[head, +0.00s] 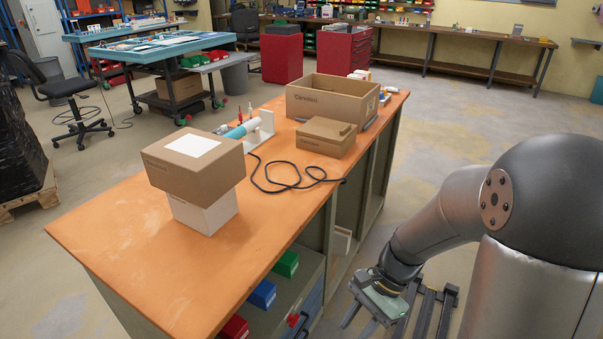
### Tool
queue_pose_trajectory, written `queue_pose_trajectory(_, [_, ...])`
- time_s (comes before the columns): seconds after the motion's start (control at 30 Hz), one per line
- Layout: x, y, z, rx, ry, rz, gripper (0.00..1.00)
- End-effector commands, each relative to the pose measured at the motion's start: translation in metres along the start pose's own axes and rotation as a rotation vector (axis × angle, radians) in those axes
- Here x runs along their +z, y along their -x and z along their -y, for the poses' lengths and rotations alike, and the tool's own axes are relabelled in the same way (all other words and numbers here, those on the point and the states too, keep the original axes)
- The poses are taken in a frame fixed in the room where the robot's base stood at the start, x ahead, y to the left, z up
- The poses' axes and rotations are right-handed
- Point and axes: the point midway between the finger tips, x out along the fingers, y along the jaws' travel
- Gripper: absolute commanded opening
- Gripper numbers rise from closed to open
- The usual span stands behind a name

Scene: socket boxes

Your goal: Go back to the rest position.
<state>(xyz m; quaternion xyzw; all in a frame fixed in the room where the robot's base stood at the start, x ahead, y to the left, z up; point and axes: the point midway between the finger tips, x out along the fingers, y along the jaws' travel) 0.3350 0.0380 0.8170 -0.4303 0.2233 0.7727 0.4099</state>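My gripper (376,308) hangs at the end of my grey arm in the lower right of the head view, low beside the right side of the orange-topped workbench (130,240). It is apart from the boxes on the bench. Its fingertips are small and dark against dark bars behind them, so I cannot make out the gap between them. I see no object clearly held in it.
On the bench, a closed carton (190,170) sits on a white box (205,212). A large open carton (330,100), a smaller carton (325,137), a black cable (290,185) and a turquoise cylinder (240,130) are there too. Bare floor (490,120) lies behind my arm.

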Motion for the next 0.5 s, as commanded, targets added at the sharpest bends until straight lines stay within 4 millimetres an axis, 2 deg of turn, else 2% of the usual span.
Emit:
queue_pose_trajectory(0.03, [0.024, 0.027, -0.009, 0.022, 0.129, -0.079, 0.32])
queue_pose_trajectory(0.2, [0.068, 0.077, -0.043, 0.128, 0.555, -0.308, 0.32])
queue_pose_trajectory(0.3, [0.084, 0.098, -0.059, 0.185, 0.751, -0.409, 0.32])
queue_pose_trajectory(0.5, [0.097, 0.117, -0.075, 0.255, 0.960, -0.515, 0.32])
